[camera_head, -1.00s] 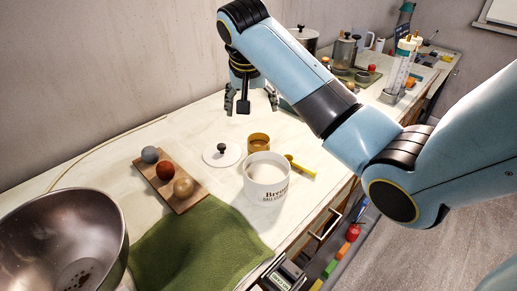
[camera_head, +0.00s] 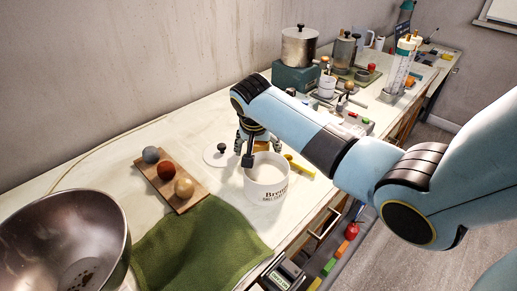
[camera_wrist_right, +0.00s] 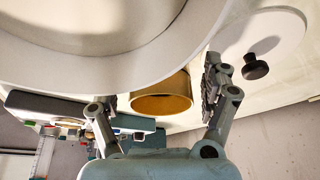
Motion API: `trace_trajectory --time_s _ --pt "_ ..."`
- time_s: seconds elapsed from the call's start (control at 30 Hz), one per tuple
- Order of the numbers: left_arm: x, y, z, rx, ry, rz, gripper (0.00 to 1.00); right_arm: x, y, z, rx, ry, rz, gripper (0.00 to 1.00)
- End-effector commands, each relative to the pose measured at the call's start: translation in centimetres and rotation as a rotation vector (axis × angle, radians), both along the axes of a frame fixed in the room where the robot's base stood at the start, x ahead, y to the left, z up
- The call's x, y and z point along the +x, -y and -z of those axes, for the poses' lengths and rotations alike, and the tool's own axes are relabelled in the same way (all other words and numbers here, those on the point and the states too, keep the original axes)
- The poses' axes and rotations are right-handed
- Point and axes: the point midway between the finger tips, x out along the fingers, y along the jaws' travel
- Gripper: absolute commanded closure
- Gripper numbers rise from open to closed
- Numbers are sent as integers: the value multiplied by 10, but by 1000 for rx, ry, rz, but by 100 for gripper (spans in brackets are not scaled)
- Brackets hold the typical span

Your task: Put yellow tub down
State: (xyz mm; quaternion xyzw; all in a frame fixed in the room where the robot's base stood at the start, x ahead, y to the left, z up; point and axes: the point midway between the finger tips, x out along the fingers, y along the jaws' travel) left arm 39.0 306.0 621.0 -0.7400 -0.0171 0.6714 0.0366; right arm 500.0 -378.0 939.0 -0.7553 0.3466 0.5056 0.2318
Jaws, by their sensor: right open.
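The yellow tub (camera_wrist_right: 162,103) is a small open mustard-coloured cup, seen in the right wrist view between the two fingers of my right gripper (camera_wrist_right: 160,92). The fingers are spread, with visible gaps to the tub on both sides. In the head view my right gripper (camera_head: 258,143) is low over the counter, just behind the white lettered canister (camera_head: 266,186), and hides the tub. The canister's pale rim also fills the top of the wrist view. My left gripper is not in view.
A white lid with a black knob (camera_head: 213,156) lies left of my gripper. A yellow scoop (camera_head: 299,168) lies to the right. A board with three balls (camera_head: 165,187), a green cloth (camera_head: 198,248) and a metal bowl (camera_head: 110,228) are on the near left.

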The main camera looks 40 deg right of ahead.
Motion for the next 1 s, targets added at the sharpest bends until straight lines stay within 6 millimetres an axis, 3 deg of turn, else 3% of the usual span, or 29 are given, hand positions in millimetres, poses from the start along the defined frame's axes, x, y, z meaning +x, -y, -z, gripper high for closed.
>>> trace_trajectory --time_s 0.27,0.8,1.0 --pt "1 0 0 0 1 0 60 1 1 3 1 1 0 20" --pt "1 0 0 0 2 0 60 1 1 2 0 1 0 90" --pt "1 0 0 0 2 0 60 2 1 2 0 3 -1 90"
